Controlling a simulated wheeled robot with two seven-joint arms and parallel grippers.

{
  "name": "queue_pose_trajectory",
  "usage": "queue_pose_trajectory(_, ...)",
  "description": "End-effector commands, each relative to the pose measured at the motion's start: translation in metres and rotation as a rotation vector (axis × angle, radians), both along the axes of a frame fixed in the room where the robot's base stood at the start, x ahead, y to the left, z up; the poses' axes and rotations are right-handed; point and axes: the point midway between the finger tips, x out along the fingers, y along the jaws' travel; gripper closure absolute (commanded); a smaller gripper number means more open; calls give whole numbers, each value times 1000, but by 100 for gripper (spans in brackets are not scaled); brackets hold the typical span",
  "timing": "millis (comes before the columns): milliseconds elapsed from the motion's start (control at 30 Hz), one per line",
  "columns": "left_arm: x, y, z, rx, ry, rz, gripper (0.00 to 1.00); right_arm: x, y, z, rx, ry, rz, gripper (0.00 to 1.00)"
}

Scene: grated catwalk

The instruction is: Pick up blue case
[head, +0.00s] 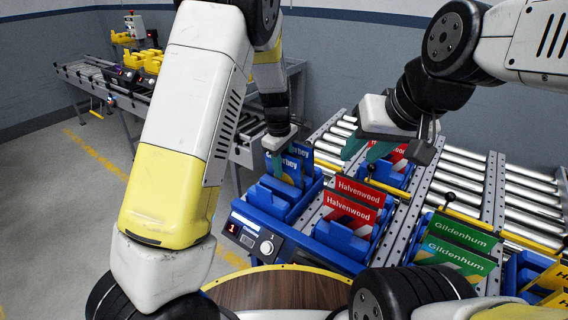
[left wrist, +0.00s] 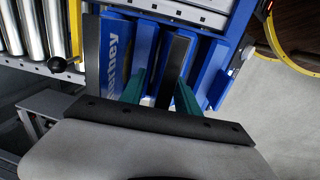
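Blue cases with white lettering ending in "bey" stand upright in blue holders; one (head: 291,170) shows in the head view, partly hidden by my left gripper. A blue lettered panel (left wrist: 115,55) also shows in the left wrist view, left of the fingers. My left gripper (head: 288,158) points down at these cases. In the left wrist view its two teal fingers (left wrist: 160,95) are apart, with a dark-edged blue panel between them; contact cannot be told. My right gripper (head: 366,150) is open above a red case (head: 394,153) at the back, apparently empty.
Red Halvenwood cases (head: 350,205) and green Gildenhum cases (head: 455,245) stand in holders to the right. Metal rollers (head: 520,190) lie right. A conveyor with yellow items (head: 150,62) is at the back left.

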Motion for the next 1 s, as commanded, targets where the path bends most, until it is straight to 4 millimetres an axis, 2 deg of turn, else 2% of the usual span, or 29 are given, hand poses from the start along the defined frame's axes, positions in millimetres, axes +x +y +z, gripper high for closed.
queue_pose_trajectory(67, 0, 0, 0, 0, 0, 0, 62, 0, 0, 0, 0, 0, 0, 64)
queue_pose_trajectory(267, 0, 0, 1, 0, 0, 0, 99, 0, 0, 0, 0, 0, 0, 64)
queue_pose_trajectory(733, 0, 0, 3, -1, -2, 0, 100, 0, 0, 0, 0, 0, 0, 64)
queue_pose_trajectory(867, 1, -1, 12, -2, -3, -1, 100, 0, 0, 0, 0, 0, 0, 64)
queue_pose_trajectory(1000, 1, -1, 31, -3, -4, -1, 100, 0, 0, 0, 0, 0, 0, 64)
